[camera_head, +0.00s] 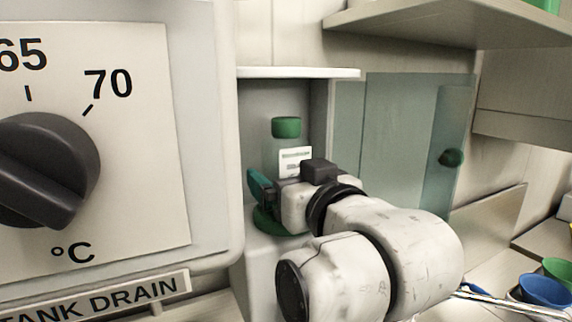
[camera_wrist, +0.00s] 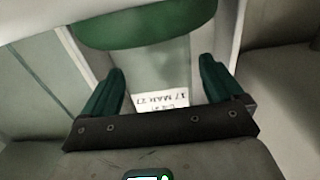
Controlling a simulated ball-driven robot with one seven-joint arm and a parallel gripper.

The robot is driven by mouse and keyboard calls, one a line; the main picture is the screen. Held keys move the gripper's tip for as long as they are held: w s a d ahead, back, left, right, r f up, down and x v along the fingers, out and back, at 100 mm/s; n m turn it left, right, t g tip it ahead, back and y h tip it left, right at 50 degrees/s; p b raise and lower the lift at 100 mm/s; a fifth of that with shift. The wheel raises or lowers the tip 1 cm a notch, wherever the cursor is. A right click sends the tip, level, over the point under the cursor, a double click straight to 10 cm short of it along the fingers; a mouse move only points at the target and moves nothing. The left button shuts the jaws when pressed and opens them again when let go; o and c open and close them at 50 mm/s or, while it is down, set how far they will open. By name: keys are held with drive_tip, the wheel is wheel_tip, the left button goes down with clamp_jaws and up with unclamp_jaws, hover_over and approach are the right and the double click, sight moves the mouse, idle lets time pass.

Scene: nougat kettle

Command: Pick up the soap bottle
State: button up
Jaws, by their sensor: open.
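The soap bottle looks to be the clear, pale container with a green cap (camera_head: 286,127) and a white label (camera_head: 295,161), standing upright in a grey alcove. The lower part of it is hidden behind my gripper. In the wrist view its green cap (camera_wrist: 150,27) fills the top, and its pale body (camera_wrist: 160,72) and upside-down label show between the fingers. My gripper (camera_wrist: 162,66) is open, with a green finger on each side of the bottle's body. I cannot tell whether the fingers touch it. In the head view my gripper (camera_head: 264,190) is at the alcove, below the cap.
The alcove has a white top ledge (camera_head: 298,73) and close side walls. A panel with a dark dial (camera_head: 45,170) stands at the left. A glassy green door (camera_head: 405,140) with a round knob is to the right. Blue (camera_head: 545,290) and green cups stand at lower right.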

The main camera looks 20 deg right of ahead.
drive_tip(key=shift+w, duration=1.4)
drive_tip(key=shift+c, duration=0.2)
drive_tip(key=c, duration=1)
drive_tip(key=shift+r, duration=0.15)
